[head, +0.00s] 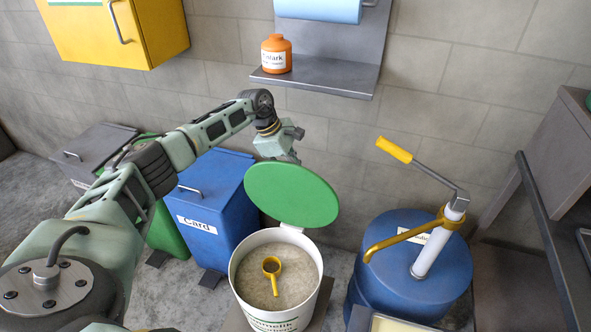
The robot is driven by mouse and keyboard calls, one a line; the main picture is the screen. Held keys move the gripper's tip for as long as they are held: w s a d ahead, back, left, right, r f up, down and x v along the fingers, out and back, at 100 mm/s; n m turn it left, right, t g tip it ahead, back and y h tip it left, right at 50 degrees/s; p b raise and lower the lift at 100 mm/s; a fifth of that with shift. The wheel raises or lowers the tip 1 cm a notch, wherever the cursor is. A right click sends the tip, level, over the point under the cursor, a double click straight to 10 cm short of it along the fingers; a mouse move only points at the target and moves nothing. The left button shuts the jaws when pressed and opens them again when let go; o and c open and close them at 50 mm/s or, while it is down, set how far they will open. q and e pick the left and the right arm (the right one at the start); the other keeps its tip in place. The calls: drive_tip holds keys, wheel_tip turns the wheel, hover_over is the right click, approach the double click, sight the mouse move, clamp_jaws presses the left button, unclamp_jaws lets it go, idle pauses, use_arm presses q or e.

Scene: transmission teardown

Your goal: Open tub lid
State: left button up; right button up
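The white tub (265,315) stands at the lower middle of the head view. Its green lid (291,194) is tilted up at the tub's back edge, with its broad face toward me. The tub's mouth is uncovered and shows a pale, grainy filling (262,291) with a yellow scoop (272,267) on it. My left gripper (288,156) is at the lid's upper edge, partly behind it. Its fingertips are hidden by the lid, so I cannot tell whether it is open or touching. My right gripper is not in view.
A blue drum (440,272) with a hand pump (437,243) stands right of the tub. A blue bin (207,205) stands to the left. An orange bottle (276,56) sits on a wall shelf (318,84). A yellow cabinet (120,30) hangs at upper left.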

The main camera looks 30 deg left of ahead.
use_arm(q)
drive_tip(key=shift+r, duration=0.1)
drive_tip(key=v, duration=1.2)
drive_tip(key=shift+s, duration=0.1)
